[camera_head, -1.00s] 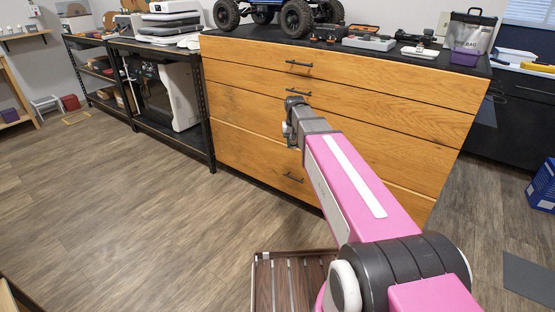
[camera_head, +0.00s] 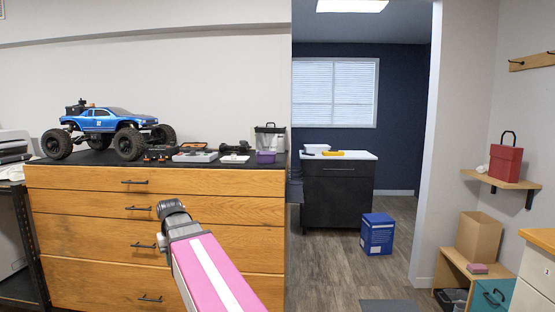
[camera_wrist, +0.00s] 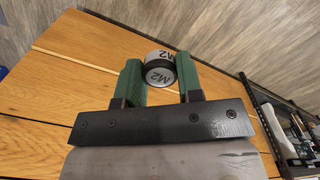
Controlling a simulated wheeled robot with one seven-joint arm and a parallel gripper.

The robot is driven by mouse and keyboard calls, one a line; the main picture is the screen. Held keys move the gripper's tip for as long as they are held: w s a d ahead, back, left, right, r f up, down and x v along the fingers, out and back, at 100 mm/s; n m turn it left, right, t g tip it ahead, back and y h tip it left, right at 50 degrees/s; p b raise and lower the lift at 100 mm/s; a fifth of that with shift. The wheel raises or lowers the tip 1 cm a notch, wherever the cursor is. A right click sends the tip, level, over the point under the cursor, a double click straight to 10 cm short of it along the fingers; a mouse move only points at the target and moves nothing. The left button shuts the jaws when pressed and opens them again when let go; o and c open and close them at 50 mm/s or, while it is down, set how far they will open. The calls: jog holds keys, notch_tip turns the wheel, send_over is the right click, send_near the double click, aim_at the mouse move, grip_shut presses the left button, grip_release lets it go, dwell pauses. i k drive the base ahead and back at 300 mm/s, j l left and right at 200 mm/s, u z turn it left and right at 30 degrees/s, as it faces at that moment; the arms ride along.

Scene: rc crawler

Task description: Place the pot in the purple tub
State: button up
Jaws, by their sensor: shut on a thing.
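The pot (camera_wrist: 160,73), a small round grey and black container marked M2, sits between the two green fingers of my gripper (camera_wrist: 158,66) in the wrist view. My gripper is shut on it. In the head view my gripper (camera_head: 172,210) is in front of the wooden drawers, below the worktop; the pot cannot be made out there. The purple tub (camera_head: 265,157) stands near the right front corner of the black worktop, to the right of and above my gripper. Its inside is not clearly seen.
The wooden drawer unit (camera_head: 90,208) carries a blue crawler truck (camera_head: 105,122) on its left. A grey tray (camera_head: 195,156), a white item (camera_head: 234,159) and a clear bag (camera_head: 270,136) are near the tub. Open floor lies right, with a blue box (camera_head: 377,235).

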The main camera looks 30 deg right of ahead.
aim_at(266, 162)
jog(key=k+l+z, duration=0.1)
jog(key=z, duration=0.35)
jog(key=k+l+z, duration=0.2)
jog(key=z, duration=0.3)
jog(key=k, duration=0.05)
